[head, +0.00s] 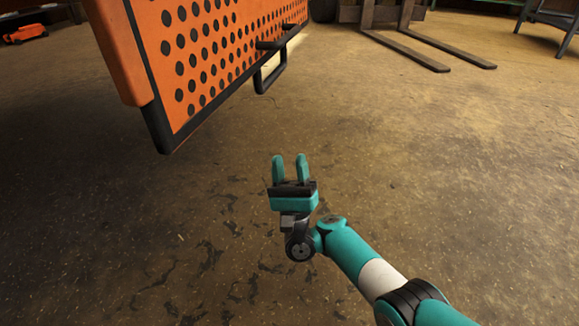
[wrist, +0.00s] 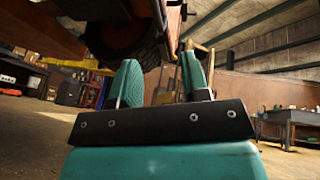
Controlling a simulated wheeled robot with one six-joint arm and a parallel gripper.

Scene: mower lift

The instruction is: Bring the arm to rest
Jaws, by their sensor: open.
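My gripper (head: 290,169) is teal with a dark plate at its base. In the head view it is in the lower middle, with its two fingers apart and nothing between them. My arm reaches to it from the lower right, with a bend behind the gripper. In the wrist view my gripper (wrist: 160,84) points up past a tyre, and its fingers are spread and empty. It appears clear of the orange perforated panel (head: 207,45), which hangs to its upper left in the head view.
A black handle (head: 270,76) sticks out from the panel's lower right edge. Forklift forks (head: 425,52) lie low at the upper right. A small orange object (head: 25,33) is at the far left. In the wrist view a tyre (wrist: 118,38) is overhead and a bench (wrist: 295,118) stands right. Open floor surrounds the gripper.

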